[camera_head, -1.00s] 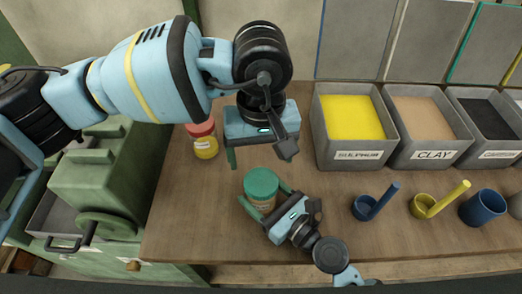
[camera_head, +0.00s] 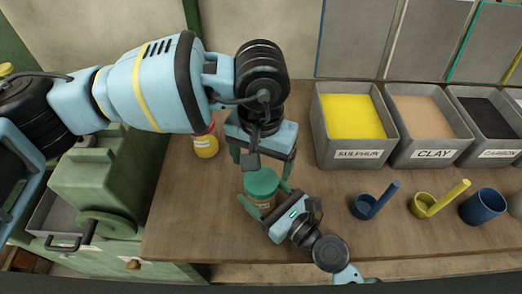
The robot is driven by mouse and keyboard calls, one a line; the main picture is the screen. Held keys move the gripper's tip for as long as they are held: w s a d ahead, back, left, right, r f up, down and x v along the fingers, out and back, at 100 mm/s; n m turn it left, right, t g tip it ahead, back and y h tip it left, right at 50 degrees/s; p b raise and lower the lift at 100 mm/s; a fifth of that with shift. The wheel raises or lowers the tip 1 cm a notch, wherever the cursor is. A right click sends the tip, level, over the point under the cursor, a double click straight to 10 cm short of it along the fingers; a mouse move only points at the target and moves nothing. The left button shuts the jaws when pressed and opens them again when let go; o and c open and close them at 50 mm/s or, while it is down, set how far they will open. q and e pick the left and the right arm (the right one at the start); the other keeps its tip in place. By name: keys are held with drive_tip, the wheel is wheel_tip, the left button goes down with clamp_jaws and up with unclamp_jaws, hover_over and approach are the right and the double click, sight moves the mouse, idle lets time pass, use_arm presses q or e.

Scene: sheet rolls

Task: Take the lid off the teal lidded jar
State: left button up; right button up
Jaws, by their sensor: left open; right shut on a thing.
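The teal lidded jar (camera_head: 263,200) stands upright on the wooden table, its teal lid (camera_head: 261,182) on top and part of a label showing on its body. My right gripper (camera_head: 265,205) is shut on the jar's body from the lower right, one green finger on each side. My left gripper (camera_head: 262,160) is open above and just behind the lid, with its fingers pointing down. Its wrist hides part of the space between the fingers, so I cannot tell whether they touch the lid.
A jar of yellow stuff with a red lid (camera_head: 205,142) stands behind left. Grey bins labelled sulphur (camera_head: 358,155), clay (camera_head: 432,155) and carbon (camera_head: 499,154) line the back right. A blue scoop (camera_head: 366,206), a yellow scoop (camera_head: 425,204) and a blue cup (camera_head: 482,207) stand at right.

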sight(261, 180)
use_arm(q)
drive_tip(key=shift+f, duration=2.7)
drive_tip(key=c, duration=1)
drive_tip(key=n, duration=1.3)
drive_tip(key=shift+n, duration=0.3)
drive_tip(key=n, duration=1.7)
drive_tip(key=shift+r, duration=0.1)
drive_tip(key=n, duration=0.5)
